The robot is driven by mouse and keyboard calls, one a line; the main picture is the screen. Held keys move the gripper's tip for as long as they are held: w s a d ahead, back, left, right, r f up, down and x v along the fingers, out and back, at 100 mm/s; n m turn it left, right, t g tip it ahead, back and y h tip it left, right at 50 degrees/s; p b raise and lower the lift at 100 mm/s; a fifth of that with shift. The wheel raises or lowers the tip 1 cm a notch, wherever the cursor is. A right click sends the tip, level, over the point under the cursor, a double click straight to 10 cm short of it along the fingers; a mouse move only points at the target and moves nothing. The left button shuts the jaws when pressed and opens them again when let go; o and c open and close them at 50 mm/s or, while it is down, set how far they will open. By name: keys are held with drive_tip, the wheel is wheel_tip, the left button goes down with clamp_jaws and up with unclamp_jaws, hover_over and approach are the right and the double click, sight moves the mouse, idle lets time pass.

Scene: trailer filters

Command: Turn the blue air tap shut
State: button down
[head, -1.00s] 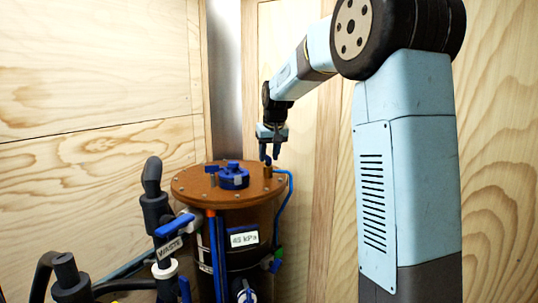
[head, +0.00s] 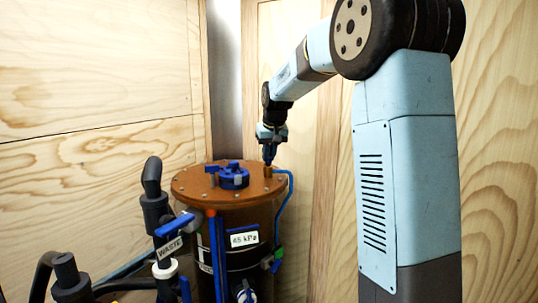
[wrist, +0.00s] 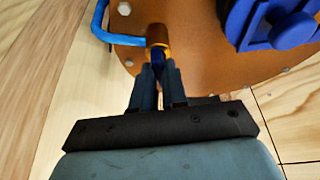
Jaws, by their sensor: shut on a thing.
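The blue air tap (wrist: 158,62) is a small blue handle on a brass fitting (head: 268,172) at the right rim of the brown round lid (head: 200,190). A blue hose (head: 290,190) leaves the fitting and runs down the tank's side. My gripper (head: 269,160) points down over the fitting and is shut on the tap's handle. In the wrist view the two fingers (wrist: 158,82) hold the handle just beside the brass body (wrist: 157,36). The fingers hide most of the handle, so its exact angle is hard to tell.
A larger blue clamp or knob (head: 233,177) stands on the middle of the lid, left of my gripper. A pipe with a blue lever and a WASTE label (head: 169,247) stands left of the tank. A 45 kPa display (head: 244,237) is on the tank's front. Wooden walls are close behind.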

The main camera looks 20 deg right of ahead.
drive_tip(key=m, duration=0.1)
drive_tip(key=m+h, duration=0.1)
drive_tip(key=m, duration=0.1)
drive_tip(key=shift+a+m, duration=0.25)
drive_tip(key=shift+m, duration=0.05)
drive_tip(key=m+h, duration=0.1)
drive_tip(key=m, duration=0.1)
drive_tip(key=m+g+h, duration=0.1)
drive_tip(key=m, duration=0.2)
drive_tip(key=shift+w+a, duration=0.15)
drive_tip(key=m+g, duration=0.1)
drive_tip(key=m, duration=0.2)
drive_tip(key=m+h, duration=0.1)
drive_tip(key=m, duration=0.1)
drive_tip(key=shift+w+a+m+g, duration=0.15)
drive_tip(key=shift+w+m+g, duration=0.05)
drive_tip(key=shift+m+g, duration=0.2)
drive_tip(key=shift+w+m+g+h, duration=0.1)
drive_tip(key=shift+m+g+h, duration=0.35)
drive_tip(key=shift+m, duration=1.25)
drive_tip(key=shift+g, duration=0.25)
drive_tip(key=c, duration=1.2)
unclamp_jaws()
drive_tip(key=shift+o, duration=0.2)
